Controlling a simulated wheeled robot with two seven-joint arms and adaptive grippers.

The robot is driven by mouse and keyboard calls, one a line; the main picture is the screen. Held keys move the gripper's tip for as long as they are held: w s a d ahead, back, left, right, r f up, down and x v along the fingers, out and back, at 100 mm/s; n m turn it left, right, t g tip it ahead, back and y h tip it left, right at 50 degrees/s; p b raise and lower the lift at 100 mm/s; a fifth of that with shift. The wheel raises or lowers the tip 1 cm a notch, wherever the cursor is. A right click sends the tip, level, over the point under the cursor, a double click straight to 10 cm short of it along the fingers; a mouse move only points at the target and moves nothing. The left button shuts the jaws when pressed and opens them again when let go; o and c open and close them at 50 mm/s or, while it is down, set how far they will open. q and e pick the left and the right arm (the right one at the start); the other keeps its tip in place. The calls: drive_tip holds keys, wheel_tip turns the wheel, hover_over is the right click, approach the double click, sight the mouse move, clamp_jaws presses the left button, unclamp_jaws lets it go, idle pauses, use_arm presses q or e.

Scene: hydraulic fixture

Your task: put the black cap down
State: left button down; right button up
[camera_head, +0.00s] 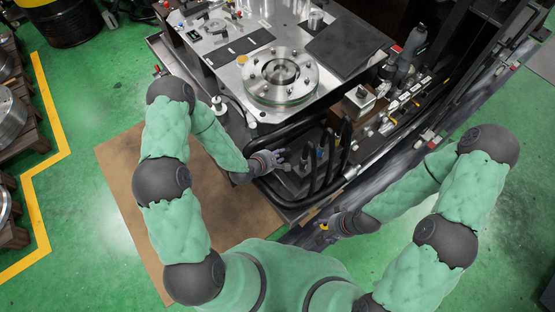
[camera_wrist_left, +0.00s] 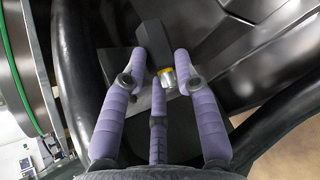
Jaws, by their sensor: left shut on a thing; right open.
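My left gripper (camera_head: 277,159) is low beside the black hoses in front of the fixture table. In the left wrist view its purple fingers (camera_wrist_left: 160,84) are closed in around something dark, which I take to be the black cap; its outline is hard to make out there and it is hidden by the hand in the head view. A black fitting (camera_wrist_left: 153,45) with a yellow ring and a metal end shows between the fingertips; whether they touch it I cannot tell. My right gripper (camera_head: 325,228) is open and empty, lower right of the hoses.
Thick black hoses (camera_head: 330,165) arch close to the left hand. The fixture table carries a round metal flange (camera_head: 278,76) and a dark flat plate (camera_head: 347,45). A brown mat (camera_head: 215,203) on the green floor is mostly clear.

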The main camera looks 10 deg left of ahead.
use_arm(q)
drive_tip(key=shift+w+f+b, duration=0.3)
drive_tip(key=shift+w+f, duration=0.1)
drive_tip(key=shift+f, duration=0.1)
wheel_tip(320, 180, down, 3)
drive_tip(key=shift+a+r+b, duration=0.1)
drive_tip(key=shift+r+b, duration=0.1)
drive_tip(key=shift+b, duration=0.6)
drive_tip(key=c, duration=0.9)
unclamp_jaws()
drive_tip(key=shift+c, duration=0.2)
drive_tip(key=shift+f, duration=0.15)
